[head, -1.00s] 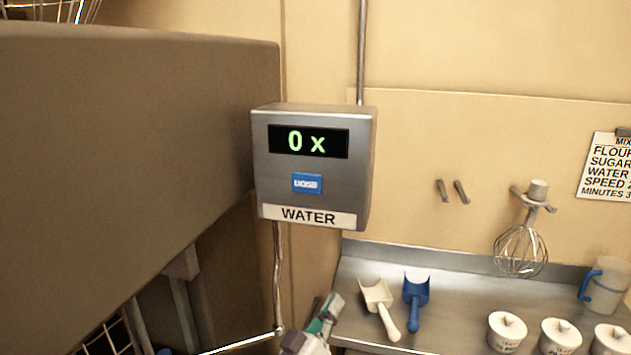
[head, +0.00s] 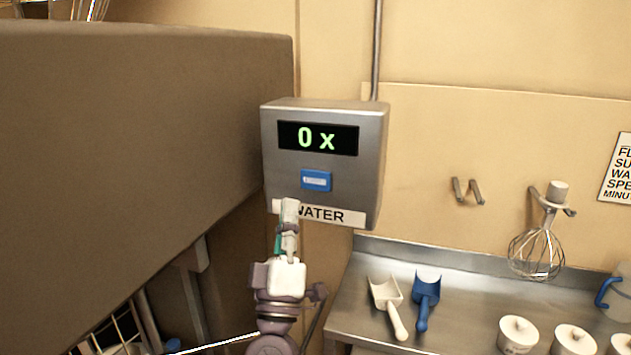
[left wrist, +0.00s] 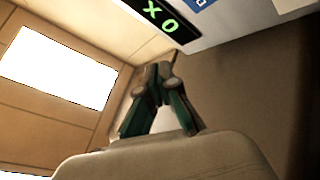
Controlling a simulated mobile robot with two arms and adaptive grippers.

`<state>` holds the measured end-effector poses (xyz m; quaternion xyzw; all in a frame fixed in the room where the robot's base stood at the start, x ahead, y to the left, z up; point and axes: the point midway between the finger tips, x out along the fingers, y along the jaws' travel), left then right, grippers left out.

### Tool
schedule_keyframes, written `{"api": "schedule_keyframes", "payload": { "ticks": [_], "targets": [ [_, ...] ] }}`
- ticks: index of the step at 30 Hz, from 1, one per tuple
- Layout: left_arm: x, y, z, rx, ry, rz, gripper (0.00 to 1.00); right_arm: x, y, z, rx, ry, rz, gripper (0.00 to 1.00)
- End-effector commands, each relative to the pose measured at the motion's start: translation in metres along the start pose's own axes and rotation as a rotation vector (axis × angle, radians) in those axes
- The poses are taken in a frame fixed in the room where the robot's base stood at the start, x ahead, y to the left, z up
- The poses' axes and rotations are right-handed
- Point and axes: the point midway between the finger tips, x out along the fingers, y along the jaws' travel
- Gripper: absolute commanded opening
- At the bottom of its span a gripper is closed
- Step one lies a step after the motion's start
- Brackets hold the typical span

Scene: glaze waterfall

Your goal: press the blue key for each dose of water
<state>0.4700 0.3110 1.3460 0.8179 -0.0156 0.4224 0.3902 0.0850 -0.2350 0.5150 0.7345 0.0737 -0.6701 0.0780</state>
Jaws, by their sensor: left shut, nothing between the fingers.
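The grey water dispenser box (head: 370,165) hangs on the wall with a green "0 x" on its black display (head: 318,139). The blue key (head: 316,181) sits below the display, above the WATER label (head: 325,214). My left gripper (head: 289,206) points up, shut and empty, below and left of the key. Its tip covers the left part of the label; I cannot tell if it touches the box. In the left wrist view the shut fingers (left wrist: 166,72) show, with the display (left wrist: 158,15) and part of the blue key (left wrist: 199,4) at the top edge. My right gripper is not in view.
A big brown block (head: 140,130) fills the left side, close to the box. A steel counter (head: 460,300) at lower right holds a white scoop (head: 388,300), a blue scoop (head: 426,295) and white lidded jars. A whisk (head: 537,250) hangs on the wall.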

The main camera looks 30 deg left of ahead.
Motion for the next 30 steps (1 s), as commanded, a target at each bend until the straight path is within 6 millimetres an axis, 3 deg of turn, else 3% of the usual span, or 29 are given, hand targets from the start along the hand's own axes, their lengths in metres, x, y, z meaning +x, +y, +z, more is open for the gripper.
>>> {"api": "schedule_keyframes", "payload": {
  "ticks": [5,21,30],
  "targets": [
    [0.005,-0.005,0.005,0.001,0.000,0.001,0.00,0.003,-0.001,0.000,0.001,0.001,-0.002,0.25],
    [0.053,-0.040,0.040,0.002,-0.002,0.001,0.00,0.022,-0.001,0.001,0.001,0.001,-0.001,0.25],
    [0.061,-0.045,0.045,0.001,-0.002,0.000,0.00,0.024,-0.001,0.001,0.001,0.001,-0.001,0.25]
  ]
}}
